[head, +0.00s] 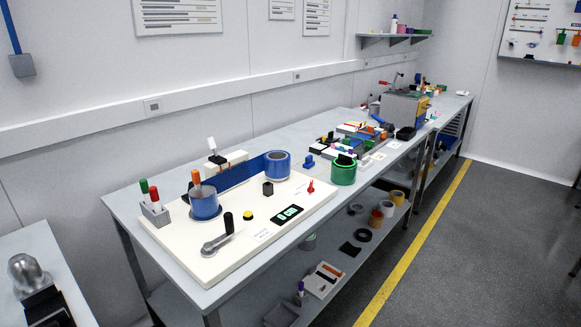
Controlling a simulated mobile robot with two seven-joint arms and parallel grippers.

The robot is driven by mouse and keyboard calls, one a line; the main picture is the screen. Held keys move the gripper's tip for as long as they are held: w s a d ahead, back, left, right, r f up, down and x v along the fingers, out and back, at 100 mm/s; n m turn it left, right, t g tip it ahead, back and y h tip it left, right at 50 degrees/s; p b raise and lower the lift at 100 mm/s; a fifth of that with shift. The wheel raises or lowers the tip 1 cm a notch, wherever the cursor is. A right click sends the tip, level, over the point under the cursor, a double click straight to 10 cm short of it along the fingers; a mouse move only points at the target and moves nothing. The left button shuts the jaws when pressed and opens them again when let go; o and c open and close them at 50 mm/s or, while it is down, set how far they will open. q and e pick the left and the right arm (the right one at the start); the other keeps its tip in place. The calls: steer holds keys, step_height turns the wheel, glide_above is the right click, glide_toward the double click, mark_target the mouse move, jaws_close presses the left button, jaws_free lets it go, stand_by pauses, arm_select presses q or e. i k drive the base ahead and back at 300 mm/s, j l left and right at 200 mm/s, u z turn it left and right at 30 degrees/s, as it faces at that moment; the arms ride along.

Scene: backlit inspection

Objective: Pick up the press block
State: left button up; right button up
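A small dark block (268,188) stands on the white board (170,243) on the near part of the long bench. It is the likeliest press block, but I cannot tell for sure. A small blue block (309,162) sits on the bench behind the board's far right end. Neither of my grippers is clearly in view.
The board also carries a blue cylinder (204,205), a blue roll (277,165), a crank handle (218,243), a yellow button (248,215) and a small display (287,213). A green roll (343,171) stands beside it. Open floor (440,270) lies to the right.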

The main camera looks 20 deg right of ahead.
mark_target(310, 163)
steer(key=i+l, duration=0.15)
steer(key=l, duration=0.2)
steer(key=i+l+u, duration=0.1)
steer(key=l, duration=0.3)
steer(key=i+l+u, duration=0.15)
steer(key=l, duration=0.3)
steer(key=i+l+u, duration=0.2)
steer(key=l, duration=0.25)
steer(key=l+u, duration=0.2)
steer(key=l, duration=0.25)
steer(key=l+u, duration=0.2)
steer(key=l, duration=0.25)
steer(key=l+u, duration=0.15)
steer(key=l, duration=0.3)
steer(key=l+u, duration=0.2)
steer(key=l, duration=0.25)
steer(key=l+u, duration=0.2)
steer(key=l, duration=0.2)
steer(key=k+l+u, duration=0.2)
steer(key=l, duration=0.25)
steer(key=l+u, duration=0.15)
steer(key=l, duration=0.25)
steer(key=k+l+u, duration=0.2)
steer(key=l, duration=0.2)
